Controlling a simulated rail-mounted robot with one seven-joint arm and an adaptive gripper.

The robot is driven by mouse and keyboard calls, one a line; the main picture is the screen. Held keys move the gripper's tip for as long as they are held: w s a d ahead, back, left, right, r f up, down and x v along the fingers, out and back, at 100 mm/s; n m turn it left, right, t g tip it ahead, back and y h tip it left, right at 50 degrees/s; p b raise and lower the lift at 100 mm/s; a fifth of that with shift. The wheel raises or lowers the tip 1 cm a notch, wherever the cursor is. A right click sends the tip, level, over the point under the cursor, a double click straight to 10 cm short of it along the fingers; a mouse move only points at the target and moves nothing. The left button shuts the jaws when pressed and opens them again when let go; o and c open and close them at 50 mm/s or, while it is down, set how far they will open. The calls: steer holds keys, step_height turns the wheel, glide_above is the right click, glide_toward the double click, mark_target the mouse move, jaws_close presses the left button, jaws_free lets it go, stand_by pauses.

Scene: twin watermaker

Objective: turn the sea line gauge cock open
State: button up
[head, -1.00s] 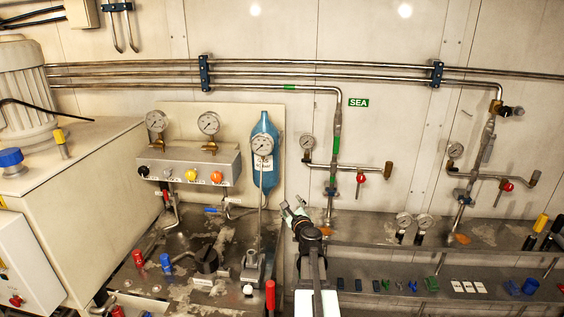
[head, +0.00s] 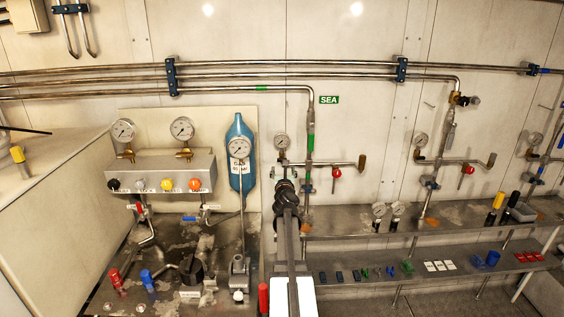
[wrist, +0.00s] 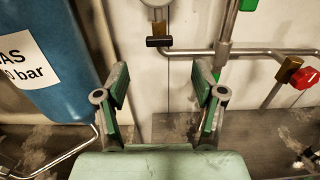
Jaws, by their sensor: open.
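The sea line is a vertical pipe with a green band (head: 310,143), beside the green SEA sign (head: 329,99). Its round gauge (head: 281,142) sits on a short left branch. In the wrist view, a brass fitting with a black end (wrist: 158,41) hangs under the gauge, which is mostly cut off by the top edge; it looks like the gauge cock. A red knob (head: 337,173) is on the right branch, also in the wrist view (wrist: 305,78). My gripper (wrist: 162,90) is open and empty, its fingers pointing toward the wall below the black-ended fitting. In the head view, my arm partly hides the left branch.
A blue cylinder (wrist: 45,60) stands close left of my gripper. A steel shelf (head: 350,228) with two loose gauges runs below the pipe. A similar line with a red knob (head: 468,170) is farther right. Bare wall lies behind my fingers.

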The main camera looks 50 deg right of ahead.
mark_target(282, 159)
steer(key=x, duration=0.9)
steer(key=shift+w+d, duration=0.15)
steer(key=shift+w, duration=0.1)
steer(key=c, duration=1.2)
